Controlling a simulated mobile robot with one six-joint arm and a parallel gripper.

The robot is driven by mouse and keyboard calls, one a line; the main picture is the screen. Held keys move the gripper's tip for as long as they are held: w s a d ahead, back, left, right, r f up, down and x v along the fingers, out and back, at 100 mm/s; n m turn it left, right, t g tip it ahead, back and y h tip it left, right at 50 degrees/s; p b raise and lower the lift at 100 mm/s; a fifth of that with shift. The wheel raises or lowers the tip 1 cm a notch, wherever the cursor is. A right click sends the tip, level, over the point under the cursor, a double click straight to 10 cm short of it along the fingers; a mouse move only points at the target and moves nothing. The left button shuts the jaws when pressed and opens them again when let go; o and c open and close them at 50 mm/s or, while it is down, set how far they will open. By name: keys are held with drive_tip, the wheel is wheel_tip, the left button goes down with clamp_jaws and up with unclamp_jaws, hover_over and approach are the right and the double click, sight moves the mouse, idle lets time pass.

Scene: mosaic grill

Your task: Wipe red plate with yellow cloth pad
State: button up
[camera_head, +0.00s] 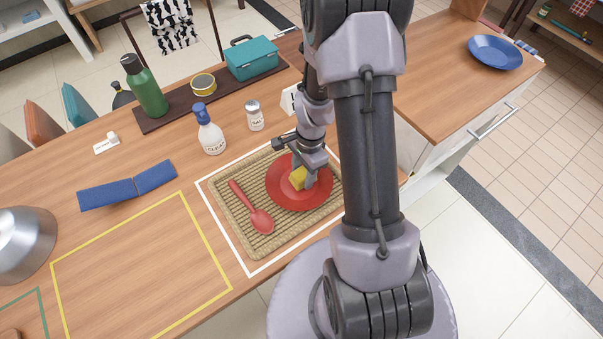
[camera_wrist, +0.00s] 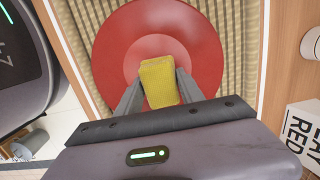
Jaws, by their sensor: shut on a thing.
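The red plate (camera_head: 285,196) lies on a woven tan mat inside a white outline, and it also shows in the wrist view (camera_wrist: 112,42). The yellow cloth pad (camera_head: 298,177) is over the middle of the plate. In the wrist view the pad (camera_wrist: 160,82) sits between the fingers of my gripper (camera_wrist: 157,92), which is shut on it. I cannot tell whether the pad touches the plate. A red spoon (camera_head: 260,218) lies on the mat left of the plate.
The woven mat (camera_head: 232,222) bears the plate and spoon. A dark tray (camera_head: 178,115) holds a green bottle, a tin and a teal box. The yellow-outlined area (camera_head: 140,270) at left is clear.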

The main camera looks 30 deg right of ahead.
drive_tip(key=shift+w+d, duration=0.1)
drive_tip(key=shift+d, duration=0.25)
wheel_tip(320, 180, up, 8)
drive_tip(key=p, duration=0.6)
drive_tip(key=shift+d+r, duration=0.1)
